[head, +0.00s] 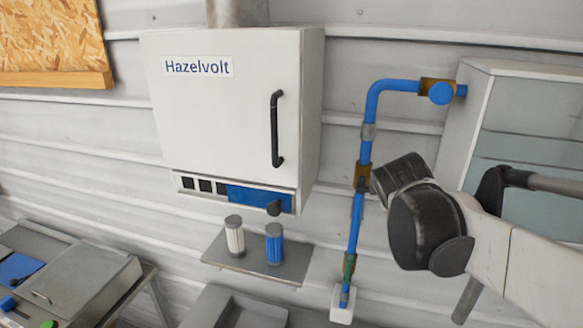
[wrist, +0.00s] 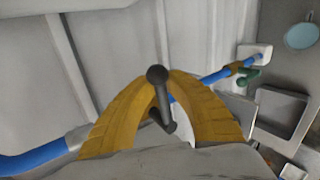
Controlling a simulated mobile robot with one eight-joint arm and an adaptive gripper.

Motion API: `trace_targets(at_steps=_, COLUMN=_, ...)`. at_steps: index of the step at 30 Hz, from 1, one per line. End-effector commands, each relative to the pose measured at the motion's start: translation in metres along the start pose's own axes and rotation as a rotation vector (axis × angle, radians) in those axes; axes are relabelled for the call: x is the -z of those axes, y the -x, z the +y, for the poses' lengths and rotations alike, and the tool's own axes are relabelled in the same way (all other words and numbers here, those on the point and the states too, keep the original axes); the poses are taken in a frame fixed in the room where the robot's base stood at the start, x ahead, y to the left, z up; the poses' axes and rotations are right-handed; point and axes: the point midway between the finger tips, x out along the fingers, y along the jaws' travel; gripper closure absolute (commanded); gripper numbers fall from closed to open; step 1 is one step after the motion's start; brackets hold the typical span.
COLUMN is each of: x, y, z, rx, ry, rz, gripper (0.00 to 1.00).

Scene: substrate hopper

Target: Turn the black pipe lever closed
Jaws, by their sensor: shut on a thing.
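The black lever (wrist: 157,76) shows in the wrist view as a dark bar with rounded ends. My gripper (wrist: 160,88) has its two yellow fingers closed around it, one on each side. The blue pipe (wrist: 38,160) runs behind the fingers, from lower left to upper right. In the head view, the blue pipe (head: 355,222) runs down the wall, and a brass valve body (head: 362,176) sits midway on it, beside my dark wrist. The lever and fingertips are hidden there by my arm. The lever's exact angle to the pipe is hard to tell.
A white Hazelvolt cabinet (head: 228,105) with a black handle stands left of the pipe. A glass-fronted cabinet (head: 530,105) is behind my arm at right. The pipe also carries a blue-knobbed valve (head: 441,93) above and a green valve (head: 349,266) below. Two cartridges stand on a shelf (head: 290,268).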

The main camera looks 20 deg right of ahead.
Motion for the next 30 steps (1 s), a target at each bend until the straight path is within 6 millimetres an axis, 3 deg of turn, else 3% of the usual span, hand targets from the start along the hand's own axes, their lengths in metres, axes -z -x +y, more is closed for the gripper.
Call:
trace_targets(at_steps=22, x=-0.0011, y=-0.0037, z=-0.0076, rx=0.004, ry=-0.077, rz=0.048, gripper=1.00)
trace_targets(at_steps=24, x=-0.0011, y=-0.0037, z=-0.0076, rx=0.004, ry=-0.077, rz=0.048, gripper=0.70)
trace_targets(at_steps=25, x=-0.0010, y=-0.0037, z=-0.0075, rx=0.004, ry=-0.077, rz=0.048, gripper=0.64)
trace_targets(at_steps=30, x=-0.0003, y=-0.0037, z=-0.0069, rx=0.003, ry=-0.077, rz=0.050, gripper=0.64)
